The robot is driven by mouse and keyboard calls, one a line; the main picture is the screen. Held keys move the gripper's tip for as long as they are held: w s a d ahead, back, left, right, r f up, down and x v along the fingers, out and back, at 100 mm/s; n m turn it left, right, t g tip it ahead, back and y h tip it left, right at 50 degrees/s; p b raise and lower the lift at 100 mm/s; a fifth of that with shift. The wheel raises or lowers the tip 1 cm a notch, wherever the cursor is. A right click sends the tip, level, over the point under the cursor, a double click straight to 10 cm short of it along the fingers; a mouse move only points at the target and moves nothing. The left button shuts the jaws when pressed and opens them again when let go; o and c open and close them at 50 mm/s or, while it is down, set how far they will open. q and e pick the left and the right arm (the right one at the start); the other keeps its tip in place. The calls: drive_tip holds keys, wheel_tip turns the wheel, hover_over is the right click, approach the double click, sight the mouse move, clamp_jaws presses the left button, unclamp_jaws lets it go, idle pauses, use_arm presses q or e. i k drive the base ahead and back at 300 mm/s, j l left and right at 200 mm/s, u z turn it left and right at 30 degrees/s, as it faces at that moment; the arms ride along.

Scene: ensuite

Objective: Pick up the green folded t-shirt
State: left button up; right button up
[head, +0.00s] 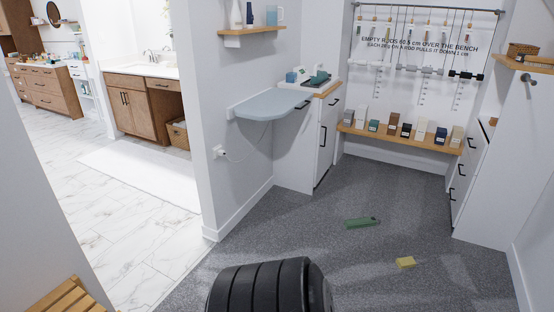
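A flat green thing (361,222) lies on the dark grey floor, right of the middle of the head view. It is long and low and may be the green folded t-shirt, but it is too small to tell for sure. Smaller green items also stand on the wooden bench at the back, one left of its middle (373,126) and one toward its right (440,136). Neither of my grippers shows in the head view.
A yellow block (405,262) lies on the floor nearer than the green thing. The wooden bench (400,140) holds several small blocks below hanging rods. A blue-grey wall shelf (270,104) juts out at left. White drawers (470,172) stand right. The floor between is clear.

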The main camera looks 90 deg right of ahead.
sight(352, 223)
drive_tip(key=z, duration=3.5)
drive_tip(key=i+j, duration=0.2)
drive_tip(key=i, duration=0.25)
drive_tip(key=i+j+z, duration=0.1)
drive_tip(key=i, duration=0.35)
drive_tip(key=i+j, duration=0.35)
drive_tip(key=i, duration=0.15)
